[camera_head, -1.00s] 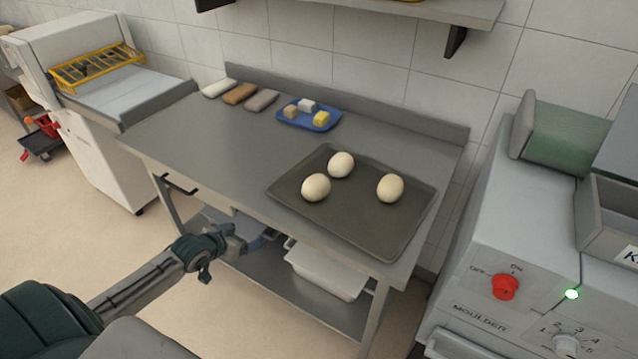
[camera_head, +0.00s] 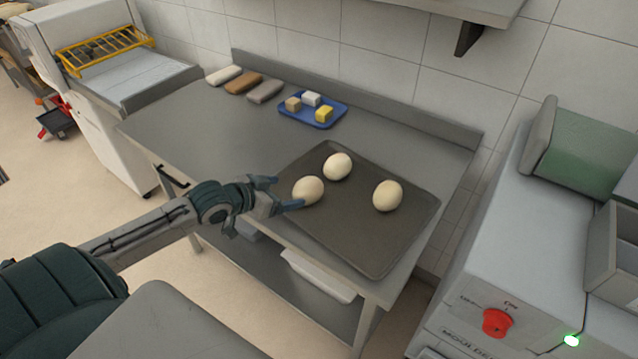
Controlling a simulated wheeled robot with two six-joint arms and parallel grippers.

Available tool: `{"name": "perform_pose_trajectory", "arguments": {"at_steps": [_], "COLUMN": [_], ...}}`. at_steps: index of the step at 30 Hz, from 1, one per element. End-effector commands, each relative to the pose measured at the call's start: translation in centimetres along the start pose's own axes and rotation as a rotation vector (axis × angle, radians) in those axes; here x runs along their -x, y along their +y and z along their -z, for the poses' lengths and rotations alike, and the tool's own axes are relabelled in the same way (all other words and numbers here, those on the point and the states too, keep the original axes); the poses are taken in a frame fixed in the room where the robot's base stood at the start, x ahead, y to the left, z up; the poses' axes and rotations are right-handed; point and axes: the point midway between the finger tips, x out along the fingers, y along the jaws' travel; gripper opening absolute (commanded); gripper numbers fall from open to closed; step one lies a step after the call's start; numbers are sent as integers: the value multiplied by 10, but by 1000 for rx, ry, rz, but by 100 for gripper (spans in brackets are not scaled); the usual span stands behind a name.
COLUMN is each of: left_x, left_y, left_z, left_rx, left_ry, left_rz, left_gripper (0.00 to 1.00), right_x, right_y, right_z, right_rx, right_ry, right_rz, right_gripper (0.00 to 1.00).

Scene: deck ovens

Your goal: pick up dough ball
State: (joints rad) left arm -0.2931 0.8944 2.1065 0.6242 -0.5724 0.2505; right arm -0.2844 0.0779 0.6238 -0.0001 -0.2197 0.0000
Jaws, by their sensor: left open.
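Three pale dough balls lie on a dark tray (camera_head: 345,238) on the steel table: the left one (camera_head: 308,190), the back one (camera_head: 338,166) and the right one (camera_head: 387,196). My left gripper (camera_head: 285,192) is open at the tray's left edge, its fingertips close to the left dough ball. I cannot tell whether a finger touches it. My right gripper is not in view.
A blue tray (camera_head: 299,116) with small blocks sits toward the back of the steel table (camera_head: 190,140). Several loaf-shaped pieces lie to its left. A moulder machine (camera_head: 500,250) stands to the right. The table's left part is clear.

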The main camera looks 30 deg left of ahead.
Motion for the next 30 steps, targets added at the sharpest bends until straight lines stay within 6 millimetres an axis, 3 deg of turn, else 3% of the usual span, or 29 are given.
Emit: {"name": "perform_pose_trajectory", "arguments": {"at_steps": [4, 13, 23, 30], "left_x": [-12, -46, -64, -95], "left_y": [-1, -1, -2, -5], "left_z": [0, 1, 0, -2], "left_rx": [7, 6, 6, 6], "left_ry": [3, 3, 1, 1], "left_rz": [4, 2, 0, 0], "left_gripper": [84, 84, 84, 84], "right_x": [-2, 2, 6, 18], "right_y": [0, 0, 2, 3], "right_z": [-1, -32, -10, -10], "right_rx": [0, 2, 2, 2], "right_ry": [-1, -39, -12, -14], "right_rz": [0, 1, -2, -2], "right_gripper": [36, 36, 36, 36]}}
